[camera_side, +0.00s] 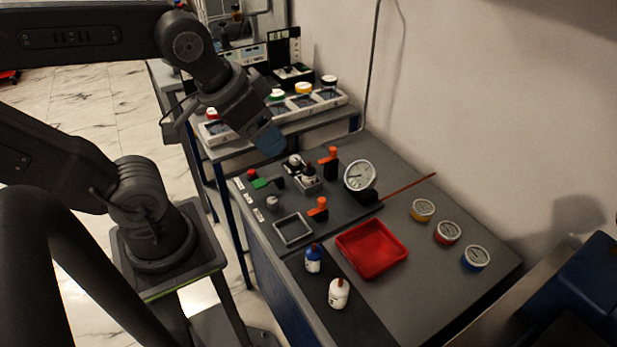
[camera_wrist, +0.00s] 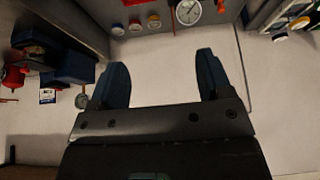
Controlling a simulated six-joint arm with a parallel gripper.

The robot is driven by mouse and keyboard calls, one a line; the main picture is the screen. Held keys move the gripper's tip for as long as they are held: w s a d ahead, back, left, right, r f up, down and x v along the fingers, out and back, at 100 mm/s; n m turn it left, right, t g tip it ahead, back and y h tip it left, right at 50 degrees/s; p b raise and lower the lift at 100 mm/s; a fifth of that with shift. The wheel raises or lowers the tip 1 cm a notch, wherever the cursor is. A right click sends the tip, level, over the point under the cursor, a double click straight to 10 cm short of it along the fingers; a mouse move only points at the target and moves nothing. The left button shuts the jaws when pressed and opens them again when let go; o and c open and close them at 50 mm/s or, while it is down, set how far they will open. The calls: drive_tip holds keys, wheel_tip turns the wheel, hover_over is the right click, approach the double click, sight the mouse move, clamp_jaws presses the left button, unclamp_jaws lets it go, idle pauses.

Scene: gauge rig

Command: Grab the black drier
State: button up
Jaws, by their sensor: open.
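My gripper (camera_side: 268,139) has blue fingers and hangs in the air in front of and below that row, clear of the drier. In the wrist view my gripper (camera_wrist: 159,75) has its two fingers wide apart with nothing between them.
The front bench carries a large dial gauge (camera_side: 360,175), orange-handled valves, a red tray (camera_side: 399,250), two bottles and three small gauges. A wall with a pipe (camera_side: 371,70) stands behind.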

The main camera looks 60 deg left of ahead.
drive_tip(key=g, duration=0.6)
hover_over(309, 168)
wheel_tip(309, 168, down, 18)
drive_tip(key=r, duration=0.1)
wheel_tip(309, 168, down, 8)
drive_tip(key=shift+w+a+f, duration=0.15)
drive_tip(key=shift+f, duration=3.1)
drive_tip(key=c, duration=1.2)
